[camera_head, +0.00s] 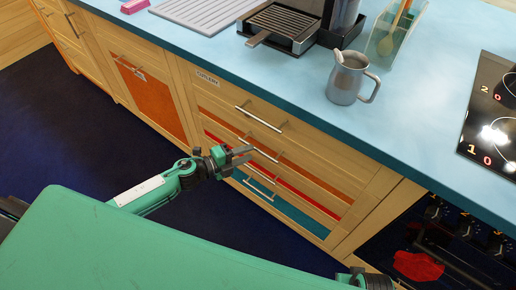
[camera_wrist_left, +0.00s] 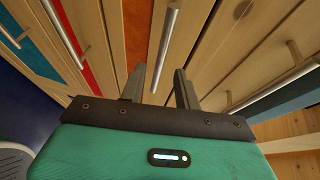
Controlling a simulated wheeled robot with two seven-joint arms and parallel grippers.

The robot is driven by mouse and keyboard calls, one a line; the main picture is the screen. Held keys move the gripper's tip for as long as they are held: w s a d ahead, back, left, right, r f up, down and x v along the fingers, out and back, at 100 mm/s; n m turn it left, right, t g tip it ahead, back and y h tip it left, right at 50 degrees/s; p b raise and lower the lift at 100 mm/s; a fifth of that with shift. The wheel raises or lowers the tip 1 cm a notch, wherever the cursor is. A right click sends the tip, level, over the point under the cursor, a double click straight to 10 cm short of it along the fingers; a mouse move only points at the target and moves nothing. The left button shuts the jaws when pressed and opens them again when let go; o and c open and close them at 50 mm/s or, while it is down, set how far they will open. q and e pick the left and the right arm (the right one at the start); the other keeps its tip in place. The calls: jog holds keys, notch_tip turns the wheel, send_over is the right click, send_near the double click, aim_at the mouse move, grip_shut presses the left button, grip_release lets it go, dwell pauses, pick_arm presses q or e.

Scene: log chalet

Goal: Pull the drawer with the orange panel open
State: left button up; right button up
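The drawer with the orange panel (camera_head: 315,179) is the second one down in the stack under the counter, and looks shut. Its orange panel also shows in the left wrist view (camera_wrist_left: 161,22). Its silver bar handle (camera_wrist_left: 167,42) runs through the middle of the left wrist view. My left gripper (camera_head: 249,155) is open in front of the stack, at this handle. In the left wrist view its two fingers (camera_wrist_left: 159,88) are apart, with the handle's near end between them. I cannot tell whether they touch it.
The top drawer's handle (camera_head: 260,118) is just above; the red panel (camera_head: 315,202) and teal panel (camera_head: 290,212) lie below. A metal pitcher (camera_head: 346,80) and a coffee machine (camera_head: 283,25) stand on the counter. Dark floor (camera_head: 80,130) is clear at left.

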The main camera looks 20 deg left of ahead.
aim_at(258, 149)
pick_arm(q)
jog(key=shift+x, duration=2.6)
jog(key=shift+f, duration=0.1)
jog(key=shift+c, duration=0.2)
grip_shut()
